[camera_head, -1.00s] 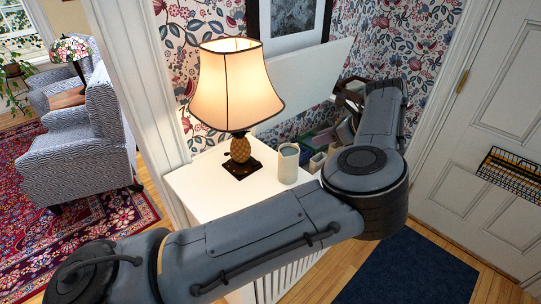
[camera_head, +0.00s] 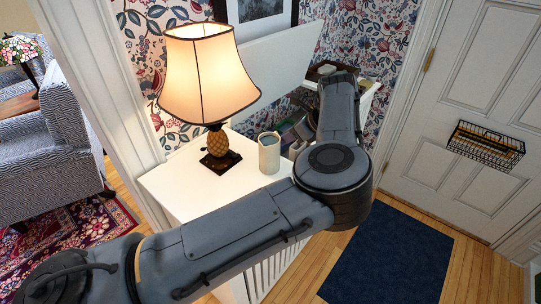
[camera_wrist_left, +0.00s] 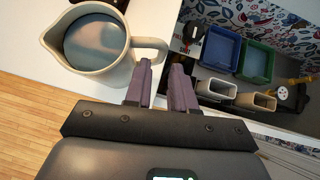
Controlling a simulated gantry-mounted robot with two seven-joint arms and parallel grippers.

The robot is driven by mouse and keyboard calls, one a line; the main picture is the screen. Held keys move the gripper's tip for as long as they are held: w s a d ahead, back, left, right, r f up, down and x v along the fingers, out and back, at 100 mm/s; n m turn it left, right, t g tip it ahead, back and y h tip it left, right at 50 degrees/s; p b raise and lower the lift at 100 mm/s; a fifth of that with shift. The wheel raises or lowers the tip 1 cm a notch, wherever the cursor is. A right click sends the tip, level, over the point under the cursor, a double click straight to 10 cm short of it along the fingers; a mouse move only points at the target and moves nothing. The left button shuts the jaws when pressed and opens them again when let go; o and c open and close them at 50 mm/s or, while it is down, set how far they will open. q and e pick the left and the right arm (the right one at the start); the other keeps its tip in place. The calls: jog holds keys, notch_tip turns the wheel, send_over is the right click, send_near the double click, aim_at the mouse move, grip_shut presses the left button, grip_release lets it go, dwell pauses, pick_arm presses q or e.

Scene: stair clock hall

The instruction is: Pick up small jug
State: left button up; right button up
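The small jug (camera_head: 269,153), cream with a grey-blue inside, stands upright on the white cabinet top, right of the lamp. In the left wrist view the jug (camera_wrist_left: 118,72) is at the upper left, with its handle pointing right. My left gripper (camera_wrist_left: 164,68) has two purple fingers with a gap between them. They appear empty, with their tips close to the outer end of the handle. I cannot tell whether they touch it. In the head view my left arm hides this gripper. My right gripper is in neither view.
A lit lamp (camera_head: 209,75) with a pineapple base stands close to the jug on the cabinet top (camera_head: 185,185). A blue bin (camera_wrist_left: 218,50), a green bin (camera_wrist_left: 257,62) and smaller containers lie in a compartment to the right. A dark blue mat (camera_head: 390,260) covers floor near the door.

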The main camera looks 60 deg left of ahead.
pick_arm(q)
jog(key=shift+x, duration=1.55)
grip_shut()
jog(key=shift+r, duration=0.1)
